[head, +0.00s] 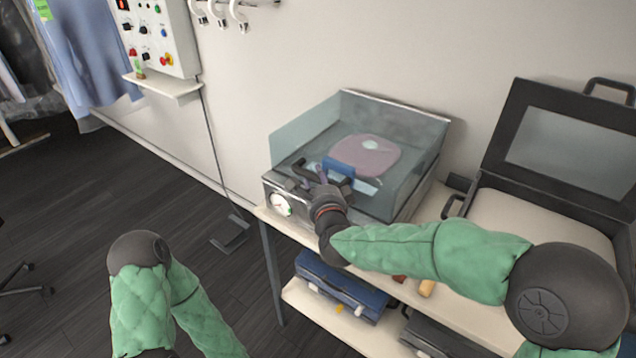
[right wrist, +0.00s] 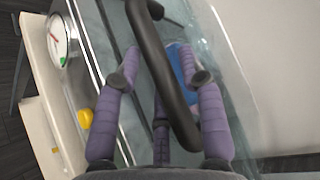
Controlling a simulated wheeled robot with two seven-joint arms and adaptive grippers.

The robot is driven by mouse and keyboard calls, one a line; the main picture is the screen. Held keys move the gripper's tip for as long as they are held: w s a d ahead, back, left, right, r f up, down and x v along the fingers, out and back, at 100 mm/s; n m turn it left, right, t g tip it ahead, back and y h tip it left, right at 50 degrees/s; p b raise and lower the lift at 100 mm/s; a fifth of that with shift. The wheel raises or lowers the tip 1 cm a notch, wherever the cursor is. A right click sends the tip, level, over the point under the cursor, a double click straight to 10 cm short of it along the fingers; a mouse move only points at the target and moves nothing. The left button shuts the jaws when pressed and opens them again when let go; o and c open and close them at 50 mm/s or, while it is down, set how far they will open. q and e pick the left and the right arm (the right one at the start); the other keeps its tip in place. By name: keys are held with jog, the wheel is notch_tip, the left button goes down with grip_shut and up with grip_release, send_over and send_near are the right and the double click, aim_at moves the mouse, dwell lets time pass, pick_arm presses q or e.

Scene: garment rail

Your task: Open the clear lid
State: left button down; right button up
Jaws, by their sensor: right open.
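The clear lid (head: 413,165) is a see-through box-shaped cover on a metal-fronted unit (head: 330,209); it appears down on its base. Its black bar handle (head: 294,168) is at the front and also crosses the right wrist view (right wrist: 162,65). My right gripper (head: 322,180) is at the handle. In the right wrist view its purple fingers (right wrist: 165,72) are spread on either side of the bar, open and not closed on it. Through the lid show a mauve rounded pad (head: 365,157) and a blue block (head: 338,167). My left gripper is out of view.
A round gauge (head: 281,204) is on the unit's front, with a yellow knob (right wrist: 84,119) nearby. An open black case (head: 545,205) stands right on the same shelf. A blue case (head: 340,284) sits below. A control panel (head: 160,35) hangs upper left.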

grip_shut()
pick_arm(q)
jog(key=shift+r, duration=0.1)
